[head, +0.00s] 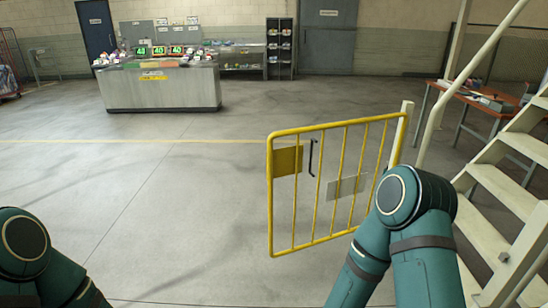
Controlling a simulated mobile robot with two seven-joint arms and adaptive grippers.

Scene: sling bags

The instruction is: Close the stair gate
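The yellow barred stair gate (341,184) stands ahead, hung on a cream post (401,135) at its right side. Its free end, on the left, points out over the open floor. A yellow plate (288,161), a dark handle (311,157) and a grey plate (346,187) are on the gate. My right arm rises in front of the gate's lower right corner; its gripper is not visible. My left arm shows only at the lower left, with its gripper out of view.
White stairs (507,189) with a sloping handrail (482,52) stand at the right. A workbench (481,103) with tools is behind them. A grey counter (160,88) stands at the back left. The floor left of the gate is clear.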

